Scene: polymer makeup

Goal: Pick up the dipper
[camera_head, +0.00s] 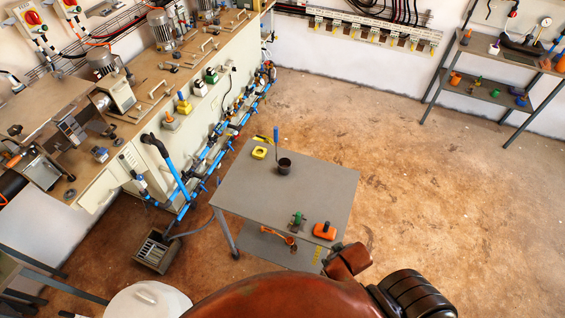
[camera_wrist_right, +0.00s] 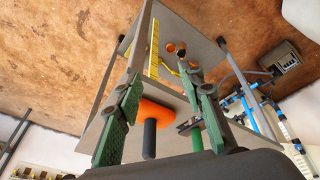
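A dark round cup with an upright blue handle, which looks like the dipper (camera_head: 284,166), stands on the grey table (camera_head: 240,190) near its far edge in the head view. I cannot make it out in the right wrist view. My right gripper (camera_wrist_right: 165,80) is open, its green-padded fingers wide apart and apparently empty. It is near the table end that holds an orange block with a dark handle (camera_wrist_right: 152,112) and a green-handled tool (camera_wrist_right: 212,130). My left gripper is not in view.
A yellow object (camera_head: 259,152) lies beside the dark cup. An orange scoop-like item (camera_head: 283,237) lies low at the table's near side. A long workbench (camera_head: 150,120) with blue pipes runs along the left; a shelf rack (camera_head: 485,92) stands far right.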

